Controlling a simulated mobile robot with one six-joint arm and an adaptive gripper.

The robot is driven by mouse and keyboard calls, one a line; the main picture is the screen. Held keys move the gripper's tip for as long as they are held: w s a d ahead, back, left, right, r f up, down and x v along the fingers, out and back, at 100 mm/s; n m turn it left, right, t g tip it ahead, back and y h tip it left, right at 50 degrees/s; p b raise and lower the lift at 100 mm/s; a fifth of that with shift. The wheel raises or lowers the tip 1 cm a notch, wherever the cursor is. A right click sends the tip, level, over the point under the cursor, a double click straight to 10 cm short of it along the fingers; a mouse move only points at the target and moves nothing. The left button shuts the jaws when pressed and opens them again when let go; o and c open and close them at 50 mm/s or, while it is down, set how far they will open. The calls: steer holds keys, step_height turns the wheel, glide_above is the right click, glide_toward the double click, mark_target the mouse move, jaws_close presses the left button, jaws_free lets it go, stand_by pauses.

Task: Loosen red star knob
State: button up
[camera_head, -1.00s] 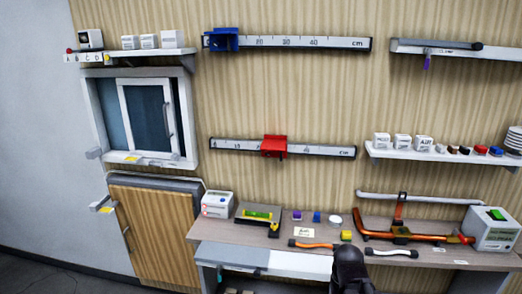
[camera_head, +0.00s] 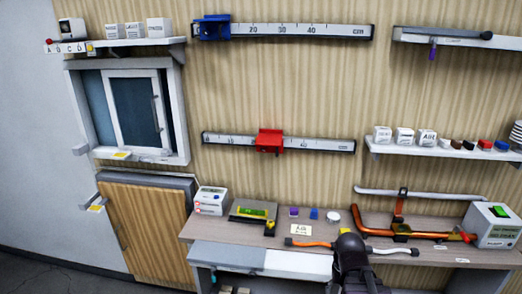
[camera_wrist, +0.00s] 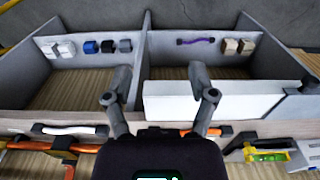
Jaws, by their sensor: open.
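No star shape can be made out on any red part at this size. A red slider block (camera_head: 269,141) sits on the lower wall ruler (camera_head: 225,139); any knob on it is too small to tell. An orange pipe (camera_head: 430,235) on the bench has a small red part (camera_head: 467,237) at its right end, beside a grey box. My gripper (camera_wrist: 160,97) is open and empty in the wrist view, its two fingers spread over the divided compartments. In the head view my dark gripper (camera_head: 352,255) is at the bench's front edge, left of the orange pipe and well below the slider.
An orange-handled bar (camera_head: 308,243) and a white-handled bar (camera_head: 395,251) lie near my gripper. A grey box (camera_head: 493,224) with a green switch stands at the right. The wrist view shows open compartments (camera_wrist: 148,40) holding small blocks. Wall shelves (camera_head: 440,152) jut out above.

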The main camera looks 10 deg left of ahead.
steer(key=w+r+m+t+h+p, duration=0.2)
steer(key=w+r+t+h, duration=0.15)
steer(key=w, duration=0.55)
steer(key=n+t+p, duration=0.3)
steer(key=t+p, duration=0.2)
steer(key=t, duration=0.9)
glide_toward(262, 149)
steer(key=s, duration=0.3)
steer(key=shift+s+d+y, duration=0.1)
steer(key=shift+s+y, duration=0.1)
steer(key=shift+y, duration=0.25)
steer(key=shift+w, duration=0.15)
steer(key=w, duration=0.4)
steer(key=w+d, duration=0.1)
steer(key=w, duration=0.4)
steer(key=w+d, duration=0.1)
steer(key=w, duration=0.3)
steer(key=shift+w+f, duration=0.1)
steer(key=shift+w, duration=0.1)
jaws_close()
